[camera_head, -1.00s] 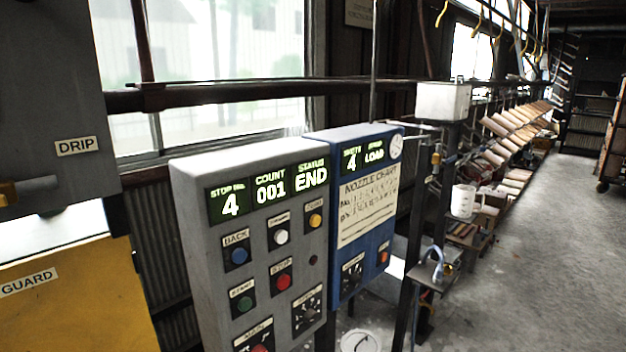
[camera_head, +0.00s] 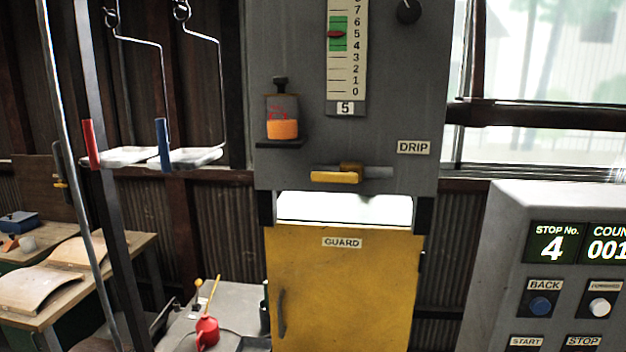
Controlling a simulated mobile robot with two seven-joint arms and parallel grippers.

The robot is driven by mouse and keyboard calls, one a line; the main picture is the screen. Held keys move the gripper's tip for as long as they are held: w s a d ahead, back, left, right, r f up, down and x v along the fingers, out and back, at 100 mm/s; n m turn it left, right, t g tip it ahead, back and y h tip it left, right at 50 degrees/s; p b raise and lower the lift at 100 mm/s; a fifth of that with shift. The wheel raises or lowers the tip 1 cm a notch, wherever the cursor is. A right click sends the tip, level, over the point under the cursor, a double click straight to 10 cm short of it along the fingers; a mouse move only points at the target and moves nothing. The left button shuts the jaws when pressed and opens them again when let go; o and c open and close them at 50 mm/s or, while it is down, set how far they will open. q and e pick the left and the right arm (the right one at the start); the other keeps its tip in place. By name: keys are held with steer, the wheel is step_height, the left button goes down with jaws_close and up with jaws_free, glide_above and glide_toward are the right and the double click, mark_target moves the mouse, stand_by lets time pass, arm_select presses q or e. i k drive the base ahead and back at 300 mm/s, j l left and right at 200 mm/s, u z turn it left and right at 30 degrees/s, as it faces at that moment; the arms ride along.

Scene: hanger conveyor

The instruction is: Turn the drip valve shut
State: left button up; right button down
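The drip valve (camera_head: 337,176) is on the lower part of a grey panel, left of and below the DRIP label (camera_head: 414,147). Its yellow lever lies level, pointing left, in line with a grey pipe stub on its right. Above and left of it, a small bottle (camera_head: 283,118) with orange liquid stands on a little shelf. Whether liquid drips cannot be told. Neither of my grippers shows in the head view.
A yellow GUARD door (camera_head: 345,290) is below the panel. A grey control box (camera_head: 560,270) stands at the right. Hangers with white trays (camera_head: 190,157) hang at the left. A red oil can (camera_head: 207,331) stands on a low table, and a workbench (camera_head: 110,262) is further left.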

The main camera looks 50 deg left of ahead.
mark_target(351, 177)
steer(key=u, duration=1.5)
